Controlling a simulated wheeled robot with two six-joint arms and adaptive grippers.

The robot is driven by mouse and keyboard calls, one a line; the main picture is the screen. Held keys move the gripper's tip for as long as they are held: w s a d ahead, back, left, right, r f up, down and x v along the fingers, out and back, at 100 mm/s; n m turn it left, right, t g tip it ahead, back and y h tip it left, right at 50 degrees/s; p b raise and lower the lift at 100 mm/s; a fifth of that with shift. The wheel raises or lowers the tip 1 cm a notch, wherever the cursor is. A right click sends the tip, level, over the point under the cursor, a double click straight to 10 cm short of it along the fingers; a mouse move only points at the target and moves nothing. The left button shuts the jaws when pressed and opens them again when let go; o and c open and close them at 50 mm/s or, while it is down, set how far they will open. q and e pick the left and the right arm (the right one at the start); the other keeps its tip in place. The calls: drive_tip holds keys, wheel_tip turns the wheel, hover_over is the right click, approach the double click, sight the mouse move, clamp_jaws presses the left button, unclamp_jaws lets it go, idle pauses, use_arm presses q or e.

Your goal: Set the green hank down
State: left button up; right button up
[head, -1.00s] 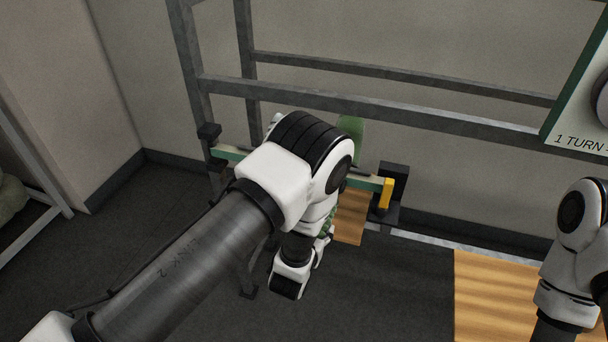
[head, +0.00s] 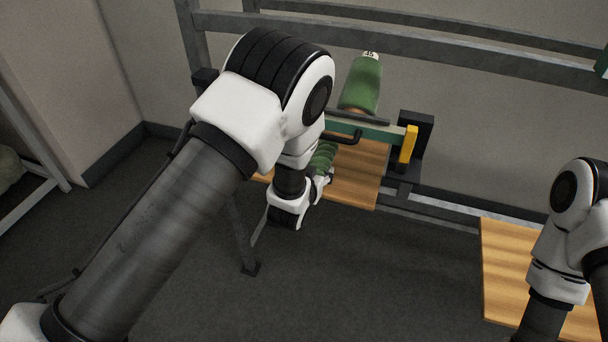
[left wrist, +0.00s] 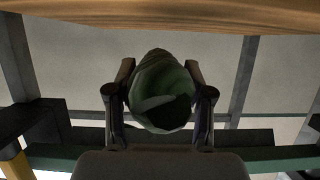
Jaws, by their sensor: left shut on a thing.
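The green hank (head: 322,158) shows in part behind my left wrist in the head view, in front of a wooden board. My left gripper (head: 325,178) is shut on it; my own arm hides most of the fingers. In the left wrist view the hank (left wrist: 160,92) sits end-on between the two fingers of the gripper (left wrist: 160,100), one on each side. Whether the hank touches the board is hidden. My right arm is at the right edge of the head view, with its gripper out of the picture.
The wooden board (head: 360,172) lies under a green rail (head: 375,133) with a yellow end piece (head: 409,144). A green cone (head: 362,84) with a white label stands behind the rail. Grey frame bars (head: 400,44) cross behind. Another wooden board (head: 515,270) is at right.

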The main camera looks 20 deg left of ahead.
use_arm(q)
drive_tip(key=w+a, duration=0.4)
drive_tip(key=w+a+p, duration=0.1)
drive_tip(key=w+a, duration=0.1)
drive_tip(key=shift+w+f, duration=0.35)
drive_tip(key=shift+f, duration=0.05)
drive_tip(key=f, duration=0.3)
drive_tip(key=shift+s+d+p, duration=0.1)
drive_tip(key=shift+d+p, duration=0.1)
drive_tip(key=shift+p, duration=0.15)
drive_tip(key=shift+f, duration=0.35)
drive_tip(key=o, duration=1.2)
